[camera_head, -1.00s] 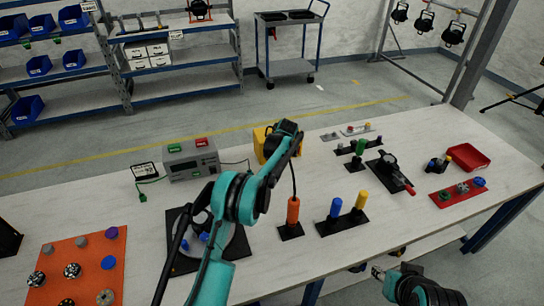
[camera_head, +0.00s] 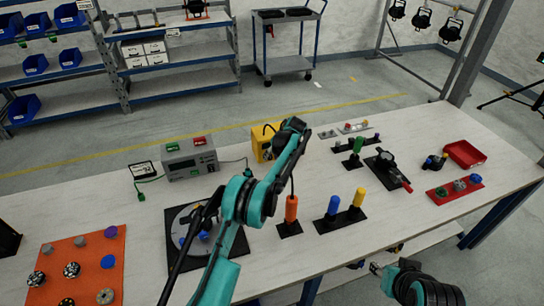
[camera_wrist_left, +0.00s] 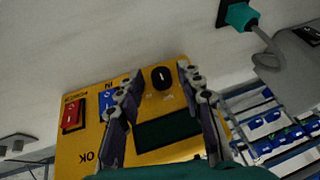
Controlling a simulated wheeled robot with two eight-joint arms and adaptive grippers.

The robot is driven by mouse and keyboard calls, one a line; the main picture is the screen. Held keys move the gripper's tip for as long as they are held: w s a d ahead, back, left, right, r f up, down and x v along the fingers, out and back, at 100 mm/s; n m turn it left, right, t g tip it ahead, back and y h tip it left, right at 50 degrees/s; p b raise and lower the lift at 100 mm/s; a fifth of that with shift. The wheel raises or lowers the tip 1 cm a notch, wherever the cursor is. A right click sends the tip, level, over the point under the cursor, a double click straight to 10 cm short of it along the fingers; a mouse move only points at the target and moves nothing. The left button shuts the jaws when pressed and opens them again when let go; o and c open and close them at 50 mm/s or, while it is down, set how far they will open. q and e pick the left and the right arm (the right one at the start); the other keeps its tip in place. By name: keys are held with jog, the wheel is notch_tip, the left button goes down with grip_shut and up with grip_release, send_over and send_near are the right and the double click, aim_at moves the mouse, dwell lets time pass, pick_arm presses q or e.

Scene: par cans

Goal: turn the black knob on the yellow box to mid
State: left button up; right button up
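The yellow box (camera_head: 259,143) stands at the back of the table, partly hidden by my left wrist in the head view. In the left wrist view its yellow face (camera_wrist_left: 75,150) shows a black knob (camera_wrist_left: 162,78) with a pale mark, a red switch (camera_wrist_left: 72,115), a blue part (camera_wrist_left: 108,103) and a dark panel (camera_wrist_left: 168,130). My left gripper (camera_wrist_left: 158,74) is open, its two fingers apart on either side of the knob in the picture. Whether they touch it is not clear. My right gripper (camera_head: 376,268) is low at the table's front edge, small in view.
A grey device (camera_head: 190,160) with green and red buttons stands left of the yellow box. An orange handle (camera_head: 291,209), blue and yellow pegs (camera_head: 334,205) and a red tray (camera_head: 466,154) are to the right. A round plate on a black base (camera_head: 250,250) lies under my left arm.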

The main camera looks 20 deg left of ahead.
pick_arm(q)
jog(key=v, duration=1.2)
dwell(0.3)
